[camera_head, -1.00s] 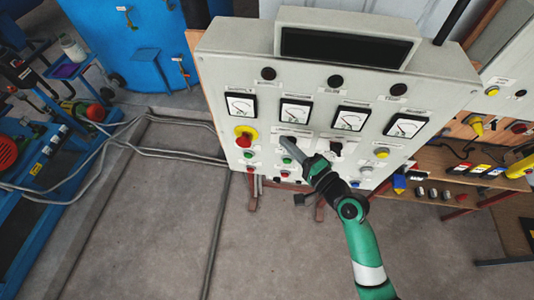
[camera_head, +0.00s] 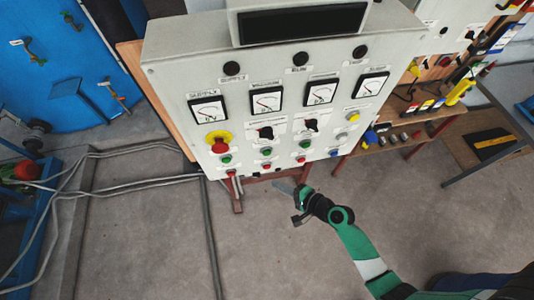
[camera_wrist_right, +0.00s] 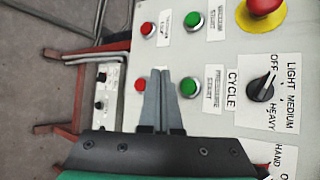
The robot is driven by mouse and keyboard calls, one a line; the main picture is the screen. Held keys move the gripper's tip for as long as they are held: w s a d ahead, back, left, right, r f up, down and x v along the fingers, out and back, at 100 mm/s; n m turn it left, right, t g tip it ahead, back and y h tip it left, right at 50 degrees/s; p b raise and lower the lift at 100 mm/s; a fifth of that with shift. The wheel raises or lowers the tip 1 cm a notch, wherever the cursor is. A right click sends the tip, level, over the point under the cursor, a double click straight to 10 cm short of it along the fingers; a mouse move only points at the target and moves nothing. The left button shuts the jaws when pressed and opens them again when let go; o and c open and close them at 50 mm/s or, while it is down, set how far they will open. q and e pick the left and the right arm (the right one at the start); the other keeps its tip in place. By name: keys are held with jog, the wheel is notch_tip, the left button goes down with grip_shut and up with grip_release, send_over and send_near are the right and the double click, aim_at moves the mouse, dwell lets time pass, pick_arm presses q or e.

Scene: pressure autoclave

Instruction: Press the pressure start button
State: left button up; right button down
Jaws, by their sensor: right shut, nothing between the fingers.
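The pressure start button (camera_wrist_right: 188,89) is a green round button beside its "PRESSURE START" label in the right wrist view. In the head view it is the green button (camera_head: 266,152) under the first black knob on the grey panel (camera_head: 170,70). My right gripper (camera_head: 280,187) shows below the panel's lower edge in the head view, shut and empty. In the right wrist view its fingertips (camera_wrist_right: 158,72) appear between the green button and a red button (camera_wrist_right: 141,84). I cannot tell whether they touch the panel. My left gripper is not in view.
A red-on-yellow emergency knob (camera_head: 218,140) and a black cycle knob (camera_wrist_right: 262,88) sit near the button. Other green and red buttons lie in adjacent columns. A shelf (camera_head: 400,140) with small items stands at right. The floor (camera_head: 130,240) in front is mostly clear.

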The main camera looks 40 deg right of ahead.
aim_at(267, 153)
jog(key=w+d+b, duration=0.3)
jog(key=w+d, duration=0.1)
jog(key=w, duration=0.3)
jog(key=shift+w+d, duration=0.2)
jog(key=shift+d, duration=0.15)
dwell(1.8)
jog(key=shift+w+d, duration=0.25)
jog(key=shift+w, duration=0.1)
jog(key=shift+w+d+b, duration=0.25)
jog(key=shift+w+b, duration=0.05)
jog(key=shift+w, duration=0.05)
dwell(0.7)
dwell(0.3)
jog(key=shift+s+a+p, duration=0.5)
jog(key=shift+s, duration=0.2)
